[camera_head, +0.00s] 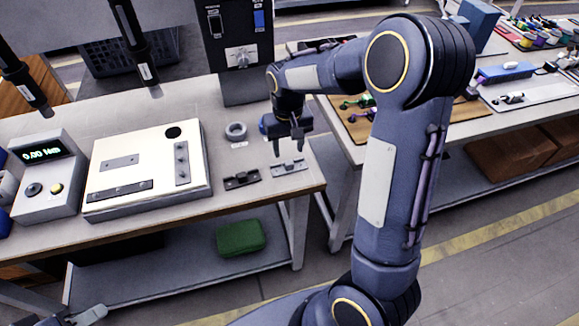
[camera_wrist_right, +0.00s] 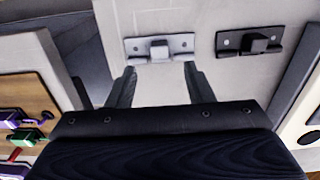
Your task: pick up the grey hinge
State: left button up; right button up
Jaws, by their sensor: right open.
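The grey hinge (camera_head: 290,167) lies flat on the workbench near its right front corner. It also shows in the right wrist view (camera_wrist_right: 180,44), a light plate with a raised middle block. My right gripper (camera_head: 289,150) is open and empty above the grey hinge, fingers pointing down. In the right wrist view its two fingertips (camera_wrist_right: 160,68) frame the hinge's middle, with the hinge just beyond them. A dark hinge (camera_head: 242,180) lies to the left of the grey one. Part of what looks like my left gripper (camera_head: 82,316) shows at the bottom left edge; its jaws are unclear.
A white panel (camera_head: 140,140) with dark fittings lies left on the bench (camera_head: 225,205), beside a torque display box (camera_head: 45,175). A grey ring (camera_head: 236,131) is behind the hinges. Dark screwdrivers (camera_head: 135,45) hang above. A second table stands at the right across a gap.

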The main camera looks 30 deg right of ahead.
aim_at(289, 162)
jog(key=f, duration=0.5)
jog(key=shift+s+f, duration=0.2)
jog(key=shift+s, duration=0.05)
grip_shut()
